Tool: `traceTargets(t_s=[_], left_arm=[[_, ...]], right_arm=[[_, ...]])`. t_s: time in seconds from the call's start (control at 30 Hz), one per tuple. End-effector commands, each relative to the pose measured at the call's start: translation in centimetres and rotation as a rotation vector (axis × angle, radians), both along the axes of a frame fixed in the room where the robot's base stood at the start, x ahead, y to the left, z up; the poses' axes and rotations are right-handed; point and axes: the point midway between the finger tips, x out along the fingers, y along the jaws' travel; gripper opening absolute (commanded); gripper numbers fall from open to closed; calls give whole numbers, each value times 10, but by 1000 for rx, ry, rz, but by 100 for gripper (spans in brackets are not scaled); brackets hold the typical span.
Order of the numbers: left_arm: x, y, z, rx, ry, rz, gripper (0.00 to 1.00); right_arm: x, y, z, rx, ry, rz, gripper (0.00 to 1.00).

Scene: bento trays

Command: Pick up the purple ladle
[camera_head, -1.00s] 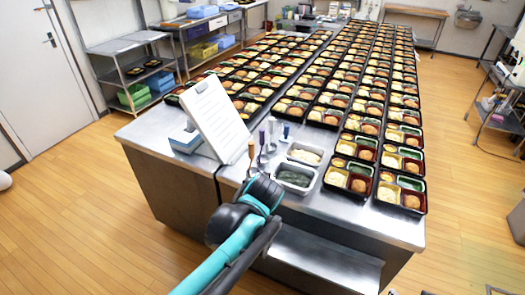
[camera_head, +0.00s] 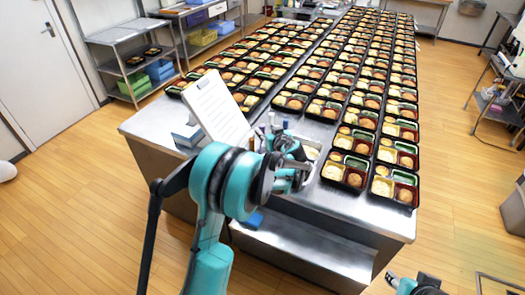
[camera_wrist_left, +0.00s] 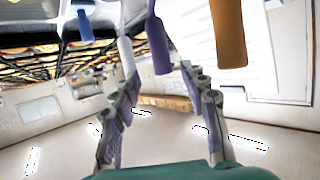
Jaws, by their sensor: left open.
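The purple ladle's handle (camera_wrist_left: 158,45) hangs into the left wrist view from the top, with its end between the fingertips of my open left gripper (camera_wrist_left: 161,78). I see no finger touching it. A white handle (camera_wrist_left: 127,55) and a blue handle (camera_wrist_left: 85,25) are to its left, and an orange-brown handle (camera_wrist_left: 228,33) is to its right. In the head view my left gripper (camera_head: 292,165) is at the handles near the table's front edge and hides most of them. The ladle's bowl is hidden. Part of my right arm's end shows at the bottom right; its jaws are unclear.
A steel table (camera_head: 385,220) carries long rows of filled bento trays (camera_head: 345,174). A white tilted board (camera_head: 214,105) stands left of the handles, with a blue box (camera_head: 187,134) beside it. A food container is mostly hidden behind my gripper.

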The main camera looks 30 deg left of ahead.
Motion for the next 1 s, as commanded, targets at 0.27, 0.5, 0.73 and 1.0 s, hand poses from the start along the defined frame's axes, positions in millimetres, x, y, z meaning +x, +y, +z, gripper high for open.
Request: traceTargets(t_s=[0.27,0.5,0.73,1.0], left_arm=[[15,22,-23,0,1,1,44],[31,36,-28,0,1,-1,44],[31,36,-28,0,1,-1,20],[30,36,-28,0,1,-1,0]], right_arm=[[0,0,-15,0,0,0,40],[0,0,-19,0,0,0,40],[0,0,-18,0,0,0,40],[0,0,-19,0,0,0,40]])
